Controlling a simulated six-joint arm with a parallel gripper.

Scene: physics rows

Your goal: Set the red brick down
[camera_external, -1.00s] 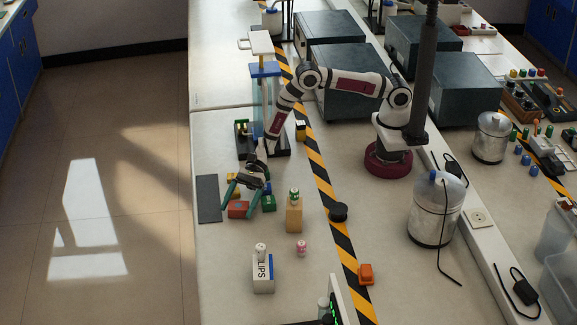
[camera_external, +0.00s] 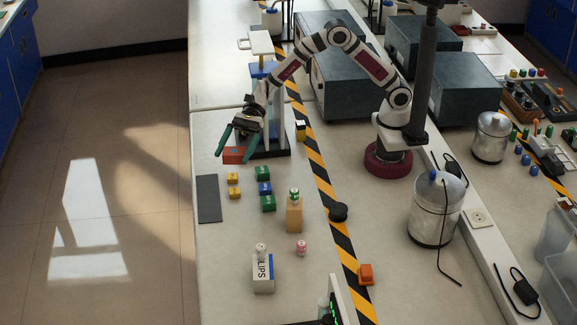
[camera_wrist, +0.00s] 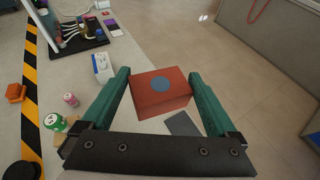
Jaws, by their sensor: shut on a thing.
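The red brick (camera_external: 233,156) is held up in the air above the left part of the bench in the external view. My gripper (camera_external: 235,150) is shut on it, its green fingers on either side. In the wrist view the brick (camera_wrist: 160,102), with a blue-grey disc on one face, sits between the two fingers of my gripper (camera_wrist: 160,78). The dark flat mat (camera_external: 209,198) lies bare near the bench's left edge.
Several small yellow, green and blue blocks (camera_external: 264,188) lie right of the mat. A wooden block with a green-topped item (camera_external: 294,215), a pink bottle (camera_external: 301,248) and a white box (camera_external: 263,274) stand nearer. A striped strip (camera_external: 322,180) runs along the bench.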

